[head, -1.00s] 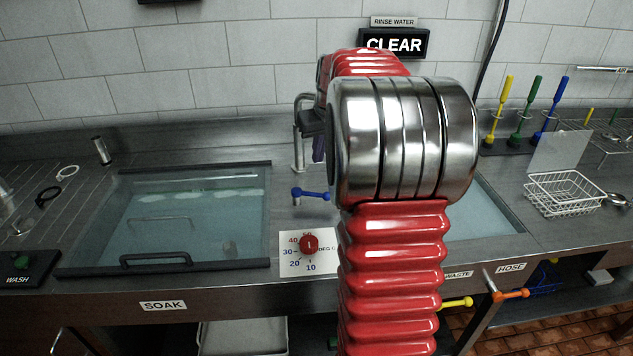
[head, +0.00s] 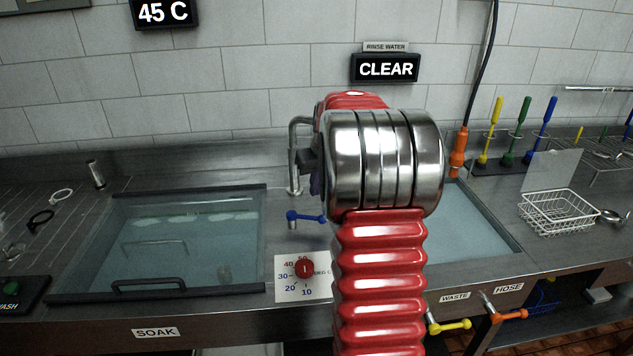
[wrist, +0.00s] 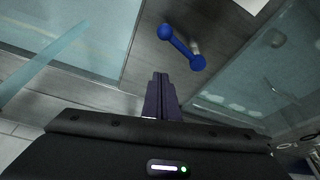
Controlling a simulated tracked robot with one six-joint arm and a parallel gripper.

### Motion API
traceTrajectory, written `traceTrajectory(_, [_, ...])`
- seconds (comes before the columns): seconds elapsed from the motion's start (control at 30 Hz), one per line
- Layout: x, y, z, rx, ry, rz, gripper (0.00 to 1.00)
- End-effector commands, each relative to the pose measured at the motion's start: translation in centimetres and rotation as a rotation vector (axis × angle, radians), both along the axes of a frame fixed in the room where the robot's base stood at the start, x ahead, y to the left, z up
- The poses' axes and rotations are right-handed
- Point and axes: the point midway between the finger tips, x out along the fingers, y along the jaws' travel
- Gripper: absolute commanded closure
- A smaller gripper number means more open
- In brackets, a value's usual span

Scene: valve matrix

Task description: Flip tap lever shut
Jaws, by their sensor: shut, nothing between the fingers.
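A blue tap lever (head: 305,217) with round ends stands on the steel counter between the two basins, just left of my arm. In the wrist view the blue lever (wrist: 182,47) lies slantwise, above and right of my fingertips, with a visible gap. My gripper (wrist: 160,76) is shut and empty, its dark fingers pressed together and pointing towards the counter near the lever. In the head view my arm hides most of the gripper. A grey tap spout (head: 295,155) rises behind the lever, partly hidden by my arm.
The soak basin (head: 158,291) with its clear handled lid lies left; the rinse basin (head: 478,225) lies right. A red dial (head: 304,268) sits before the lever. Yellow waste (head: 450,325) and orange hose (head: 509,315) levers stick out in front. A wire basket (head: 558,212) stands right.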

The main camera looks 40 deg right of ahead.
Motion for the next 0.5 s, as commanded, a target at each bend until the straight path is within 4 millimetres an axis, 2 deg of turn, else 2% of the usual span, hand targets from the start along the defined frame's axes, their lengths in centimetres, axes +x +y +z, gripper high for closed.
traceTrajectory(0.1, [0.6, -0.1, -1.7, 0.002, 0.002, 0.0, 1.0])
traceTrajectory(0.4, [1.7, -0.5, -5.0, 0.001, 0.002, 0.001, 1.0])
traceTrajectory(0.5, [0.8, -0.2, -4.8, 0.0, -0.001, 0.0, 1.0])
